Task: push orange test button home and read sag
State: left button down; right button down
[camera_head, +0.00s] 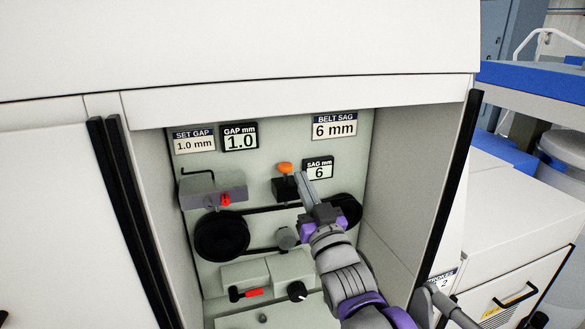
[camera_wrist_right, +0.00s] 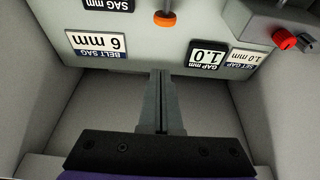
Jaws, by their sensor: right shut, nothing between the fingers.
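The orange test button (camera_head: 285,168) sits on top of a small black block (camera_head: 286,189) on the back panel inside the open machine bay. It also shows at the top of the right wrist view (camera_wrist_right: 165,18). The sag display (camera_head: 319,169), just right of it, reads 6 under "SAG mm". The belt sag plate (camera_head: 334,126) above reads 6 mm. My right gripper (camera_head: 302,176) is shut and empty, its fingertips just right of the black block and slightly below the button in the head view. I cannot tell whether it touches the block. My left gripper is not in view.
A gap display (camera_head: 239,137) reads 1.0, beside a set gap plate (camera_head: 194,142) of 1.0 mm. A grey bracket with a red knob (camera_head: 225,199), black belt pulleys (camera_head: 222,236) and a red-handled lever (camera_head: 246,294) crowd the panel. Bay side walls flank my right arm.

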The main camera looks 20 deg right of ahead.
aim_at(285, 167)
jog(key=shift+w, duration=0.15)
